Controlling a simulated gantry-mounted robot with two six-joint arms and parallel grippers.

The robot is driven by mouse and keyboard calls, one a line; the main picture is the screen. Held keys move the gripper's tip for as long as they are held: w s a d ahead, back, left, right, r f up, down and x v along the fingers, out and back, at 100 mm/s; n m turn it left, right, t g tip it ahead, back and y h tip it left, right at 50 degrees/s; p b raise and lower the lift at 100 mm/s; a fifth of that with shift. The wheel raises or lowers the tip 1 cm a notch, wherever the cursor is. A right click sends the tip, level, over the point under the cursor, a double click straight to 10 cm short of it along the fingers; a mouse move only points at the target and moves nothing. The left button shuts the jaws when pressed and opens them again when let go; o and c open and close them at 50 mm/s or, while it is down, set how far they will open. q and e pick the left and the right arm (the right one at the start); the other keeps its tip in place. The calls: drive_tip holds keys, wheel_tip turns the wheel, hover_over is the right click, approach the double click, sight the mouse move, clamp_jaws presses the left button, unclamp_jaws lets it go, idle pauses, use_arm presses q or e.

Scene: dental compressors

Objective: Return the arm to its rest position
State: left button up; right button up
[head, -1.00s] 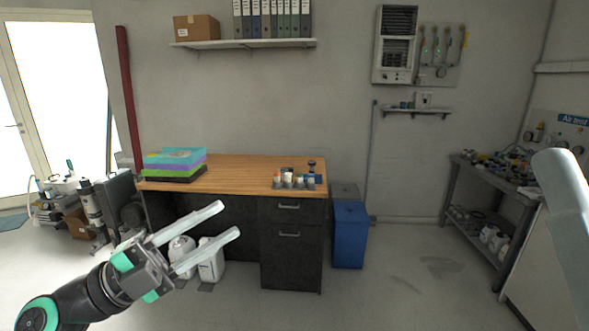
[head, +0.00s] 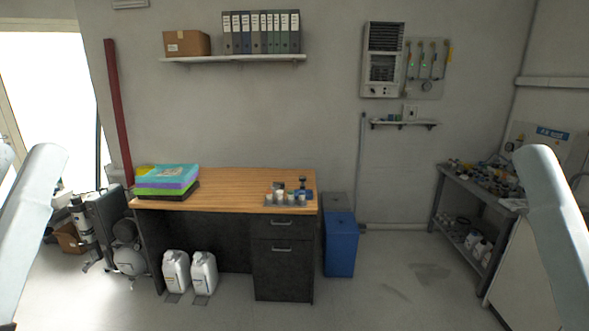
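In the head view now, neither gripper shows. A pale grey link of my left arm (head: 32,215) stands at the left edge. A matching link of my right arm (head: 556,225) stands at the right edge.
A wooden-topped desk (head: 235,186) holds stacked coloured folders (head: 168,178) and a tray of small containers (head: 284,200). Two white canisters (head: 176,270) stand beneath it. A blue bin (head: 340,246) is on its right. A workbench (head: 482,196) stands at right. The front floor is clear.

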wheel_tip(320, 180, up, 30)
drive_tip(key=p, duration=2.7)
